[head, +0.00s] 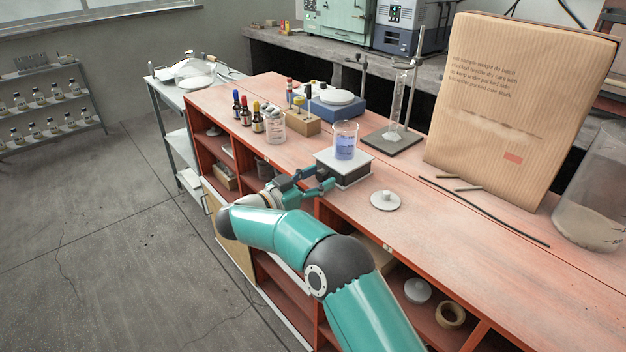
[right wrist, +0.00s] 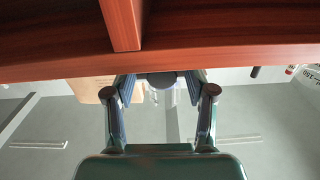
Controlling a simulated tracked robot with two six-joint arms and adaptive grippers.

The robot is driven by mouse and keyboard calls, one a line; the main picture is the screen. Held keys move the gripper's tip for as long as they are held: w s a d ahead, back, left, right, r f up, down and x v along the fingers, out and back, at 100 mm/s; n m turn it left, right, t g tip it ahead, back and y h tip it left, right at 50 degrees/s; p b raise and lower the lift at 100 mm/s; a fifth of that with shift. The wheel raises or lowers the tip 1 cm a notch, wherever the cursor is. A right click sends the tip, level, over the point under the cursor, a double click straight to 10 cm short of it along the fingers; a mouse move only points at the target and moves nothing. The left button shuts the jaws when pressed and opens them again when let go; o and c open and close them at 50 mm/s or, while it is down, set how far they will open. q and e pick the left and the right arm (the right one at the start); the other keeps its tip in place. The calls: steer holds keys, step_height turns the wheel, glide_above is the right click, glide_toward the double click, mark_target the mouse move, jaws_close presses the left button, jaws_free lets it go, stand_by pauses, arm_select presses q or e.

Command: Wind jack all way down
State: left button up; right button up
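The jack (head: 347,174) is a low unit with a pale top plate, standing on the bench near its front edge. A glass beaker with blue liquid (head: 344,145) stands upright on the plate. My right gripper (head: 322,181) is at the jack's front left side, with its two fingers apart. In the right wrist view, my right gripper (right wrist: 162,84) shows open, and a dark round knob (right wrist: 162,80) lies between the fingertips with gaps on both sides. I cannot tell how far the knob is from the fingers in depth. My left gripper is not in view.
A white lidded dish (head: 385,201) sits right of the jack. A stand with a glass cylinder (head: 395,105), a wooden block (head: 300,122) and dropper bottles (head: 257,121) are behind and left. The bench edge (right wrist: 230,62) runs close above my gripper.

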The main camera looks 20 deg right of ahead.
jaws_close()
steer(key=n+p, duration=0.3)
steer(key=p, duration=0.3)
steer(key=shift+r, duration=0.2)
steer(key=shift+f+n+p, duration=0.1)
steer(key=shift+n+p, duration=0.3)
steer(key=shift+f+n, duration=0.25)
steer(key=shift+n, duration=0.05)
steer(key=shift+c, duration=0.7)
jaws_free()
steer(key=shift+o, duration=1.2)
steer(key=shift+s+a+r, duration=0.1)
